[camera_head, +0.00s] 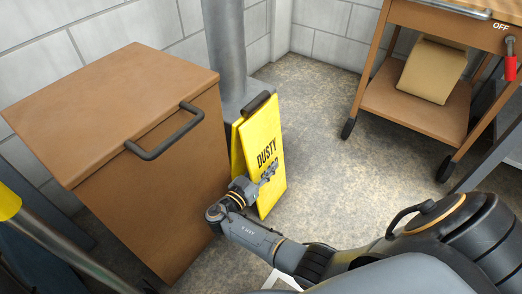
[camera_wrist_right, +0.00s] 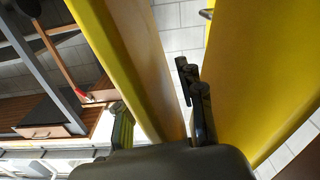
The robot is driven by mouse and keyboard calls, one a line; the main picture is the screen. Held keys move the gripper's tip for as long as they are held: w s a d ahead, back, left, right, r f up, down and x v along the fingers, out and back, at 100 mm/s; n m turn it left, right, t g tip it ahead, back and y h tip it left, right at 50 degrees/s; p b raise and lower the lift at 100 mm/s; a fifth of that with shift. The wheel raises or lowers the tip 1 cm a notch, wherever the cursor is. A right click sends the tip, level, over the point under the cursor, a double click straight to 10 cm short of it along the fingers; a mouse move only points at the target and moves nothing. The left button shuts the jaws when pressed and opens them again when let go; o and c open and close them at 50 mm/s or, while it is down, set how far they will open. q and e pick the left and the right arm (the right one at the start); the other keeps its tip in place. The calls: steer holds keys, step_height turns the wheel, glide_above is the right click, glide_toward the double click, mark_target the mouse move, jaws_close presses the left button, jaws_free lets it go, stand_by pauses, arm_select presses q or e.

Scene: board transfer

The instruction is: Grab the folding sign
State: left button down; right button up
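The folding sign (camera_head: 262,134) is yellow, with a dark top handle and black lettering that reads "DUSTY". It stands on the floor, spread in an A shape, beside the brown cabinet. In the right wrist view, one finger is in the gap between the yellow panels (camera_wrist_right: 250,75) and the other is outside one panel. The fingers look apart, with that panel between them; contact is unclear. My left gripper is not in view.
The brown cabinet (camera_head: 120,90) with a dark handle stands close to the left of the sign. A grey column (camera_head: 224,45) rises behind it. A wooden cart (camera_head: 420,105) holding a tan box (camera_head: 433,70) stands at the right. Floor between sign and cart is clear.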

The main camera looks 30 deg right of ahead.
steer(key=shift+a, duration=0.1)
jaws_close()
steer(key=shift+r, duration=0.2)
